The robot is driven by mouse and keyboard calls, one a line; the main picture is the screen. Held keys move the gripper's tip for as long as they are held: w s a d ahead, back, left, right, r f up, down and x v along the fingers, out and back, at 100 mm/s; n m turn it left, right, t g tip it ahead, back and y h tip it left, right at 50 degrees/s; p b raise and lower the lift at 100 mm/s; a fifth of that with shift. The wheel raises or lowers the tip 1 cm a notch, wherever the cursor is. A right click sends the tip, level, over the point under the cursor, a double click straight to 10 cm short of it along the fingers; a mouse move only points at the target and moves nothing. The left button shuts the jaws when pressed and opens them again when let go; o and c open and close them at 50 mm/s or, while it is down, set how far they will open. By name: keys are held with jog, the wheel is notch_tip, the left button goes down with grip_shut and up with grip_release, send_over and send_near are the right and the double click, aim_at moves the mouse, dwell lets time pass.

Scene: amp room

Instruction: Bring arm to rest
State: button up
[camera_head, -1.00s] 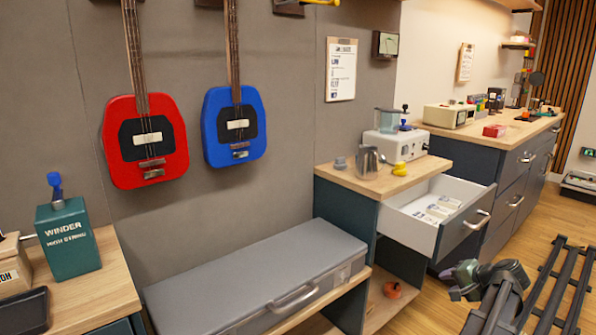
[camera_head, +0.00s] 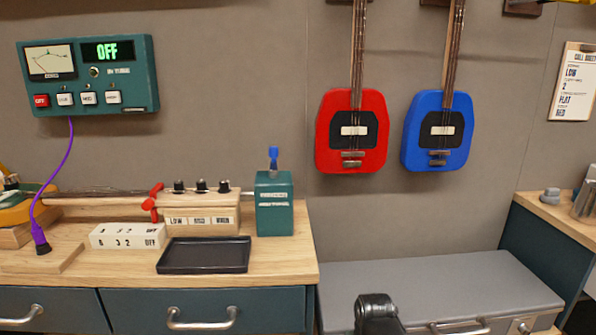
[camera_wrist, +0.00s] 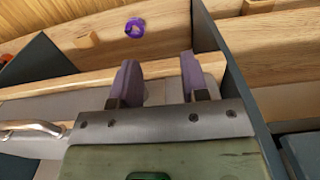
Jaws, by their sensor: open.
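My gripper (camera_wrist: 159,80) shows in the wrist view with its two fingers apart and nothing between them. In the head view only a dark part of my arm (camera_head: 376,314) shows at the bottom edge, in front of the grey case; the gripper cannot be made out there. In the wrist view a small purple ring-shaped thing (camera_wrist: 135,28) lies beyond the fingertips, apart from them, near pale wooden boards.
A grey case (camera_head: 440,285) sits low at right. A workbench (camera_head: 290,262) at left bears a black tray (camera_head: 205,255), a green winder box (camera_head: 275,203) and a labelled block.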

notch_tip(320, 180, up, 32)
jog(key=p, duration=2.9)
jog(key=shift+d, duration=0.3)
jog(key=shift+d+r, duration=0.1)
